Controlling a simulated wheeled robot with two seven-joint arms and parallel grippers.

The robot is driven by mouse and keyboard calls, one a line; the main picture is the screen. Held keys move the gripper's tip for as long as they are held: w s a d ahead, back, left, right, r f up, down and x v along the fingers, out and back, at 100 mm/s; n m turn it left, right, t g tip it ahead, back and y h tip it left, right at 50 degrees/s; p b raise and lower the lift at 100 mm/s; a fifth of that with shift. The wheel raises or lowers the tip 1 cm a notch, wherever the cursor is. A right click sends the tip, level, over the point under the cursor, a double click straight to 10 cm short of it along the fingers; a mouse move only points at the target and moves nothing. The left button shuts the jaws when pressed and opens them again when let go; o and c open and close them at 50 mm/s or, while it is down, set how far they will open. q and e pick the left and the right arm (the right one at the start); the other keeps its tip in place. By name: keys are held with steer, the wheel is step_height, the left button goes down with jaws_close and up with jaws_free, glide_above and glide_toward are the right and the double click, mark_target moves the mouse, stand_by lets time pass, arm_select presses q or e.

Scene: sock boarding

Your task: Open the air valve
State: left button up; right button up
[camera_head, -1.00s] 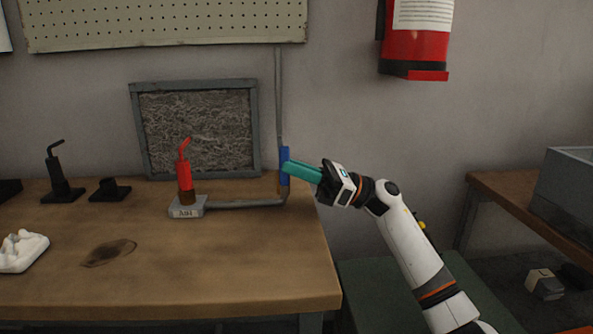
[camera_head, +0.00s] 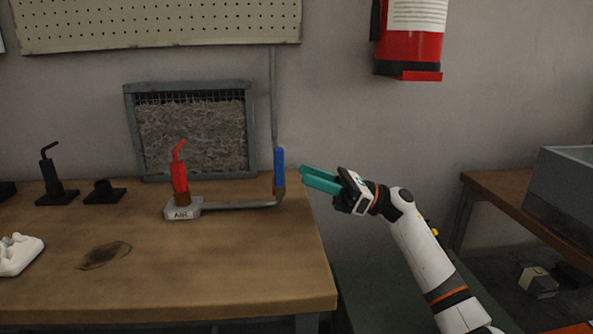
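The air valve's blue lever (camera_head: 279,168) stands upright on the grey pipe (camera_head: 240,205) at the table's back right. The pipe runs left to a grey base labelled AIR (camera_head: 183,209), which carries a red nozzle with a bent tip (camera_head: 180,172). My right gripper (camera_head: 303,177) is right of the blue lever, with its teal fingers pointing at it. The fingers are parted and empty, with a small gap between them and the lever in the picture. My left gripper is not in view.
The wooden table (camera_head: 200,270) has clear room in front of the pipe. Black stands (camera_head: 52,180) and a white object (camera_head: 18,253) are at the left. A framed mesh filter (camera_head: 190,130) leans on the wall. A fire extinguisher (camera_head: 410,40) hangs at the upper right.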

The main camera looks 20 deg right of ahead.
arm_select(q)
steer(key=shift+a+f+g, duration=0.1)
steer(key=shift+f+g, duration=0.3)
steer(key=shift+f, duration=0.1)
arm_select(e)
steer(key=v, duration=0.7)
steer(key=shift+s+f, duration=0.1)
